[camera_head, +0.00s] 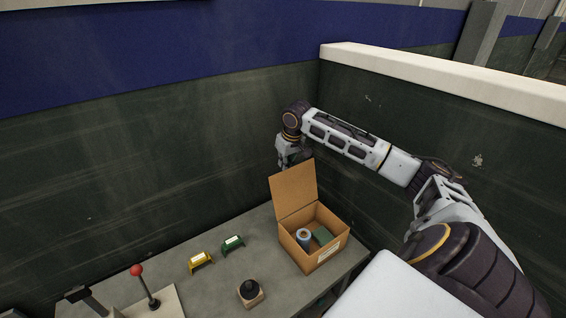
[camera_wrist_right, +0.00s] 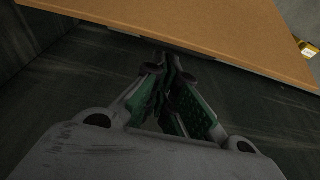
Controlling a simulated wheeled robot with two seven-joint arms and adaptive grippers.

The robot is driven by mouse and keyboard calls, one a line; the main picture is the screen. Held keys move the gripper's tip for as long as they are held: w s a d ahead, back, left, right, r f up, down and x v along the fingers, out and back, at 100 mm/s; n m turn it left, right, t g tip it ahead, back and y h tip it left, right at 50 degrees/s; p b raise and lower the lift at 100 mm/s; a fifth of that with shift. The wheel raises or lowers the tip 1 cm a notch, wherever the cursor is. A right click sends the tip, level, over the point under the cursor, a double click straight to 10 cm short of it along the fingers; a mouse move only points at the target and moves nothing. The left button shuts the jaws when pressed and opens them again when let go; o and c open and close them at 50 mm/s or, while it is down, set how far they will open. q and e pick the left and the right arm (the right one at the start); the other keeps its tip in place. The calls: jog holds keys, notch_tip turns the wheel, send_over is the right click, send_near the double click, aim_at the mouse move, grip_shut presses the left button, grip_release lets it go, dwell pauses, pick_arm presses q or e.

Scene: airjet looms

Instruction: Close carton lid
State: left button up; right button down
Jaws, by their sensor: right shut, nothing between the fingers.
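The open carton (camera_head: 318,251) stands on the grey table, with a blue roll (camera_head: 304,237) and a green item (camera_head: 323,235) inside. Its brown lid (camera_head: 294,188) stands up at the carton's far left edge. My right arm reaches over from the right, and its wrist is behind the lid; the lid hides the fingertips in the head view. In the right wrist view my right gripper (camera_wrist_right: 168,72) is shut and empty, its tips close to the lid (camera_wrist_right: 200,32). I cannot tell whether they touch it. My left gripper is not in view.
A green piece (camera_head: 232,245), a yellow piece (camera_head: 201,261) and a black knob on a wooden base (camera_head: 250,292) lie left of the carton. A red-knobbed lever (camera_head: 145,287) stands farther left. Dark green walls (camera_head: 150,160) rise behind and at the right.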

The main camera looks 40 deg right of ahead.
jog(key=shift+s, duration=0.1)
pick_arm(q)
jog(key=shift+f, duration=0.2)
pick_arm(e)
jog(key=shift+s, duration=0.1)
dwell(0.3)
pick_arm(q)
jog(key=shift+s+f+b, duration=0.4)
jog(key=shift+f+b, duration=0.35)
jog(key=shift+b, duration=0.25)
pick_arm(e)
jog(key=shift+s+d+t, duration=0.3)
jog(key=shift+s+t, duration=0.05)
jog(key=shift+t, duration=0.05)
pick_arm(q)
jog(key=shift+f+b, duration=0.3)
jog(key=shift+b, duration=0.05)
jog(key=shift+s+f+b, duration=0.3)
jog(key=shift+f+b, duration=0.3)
pick_arm(e)
jog(key=shift+s+r+t, duration=0.25)
jog(key=shift+s+t, duration=0.05)
jog(key=shift+t, duration=0.2)
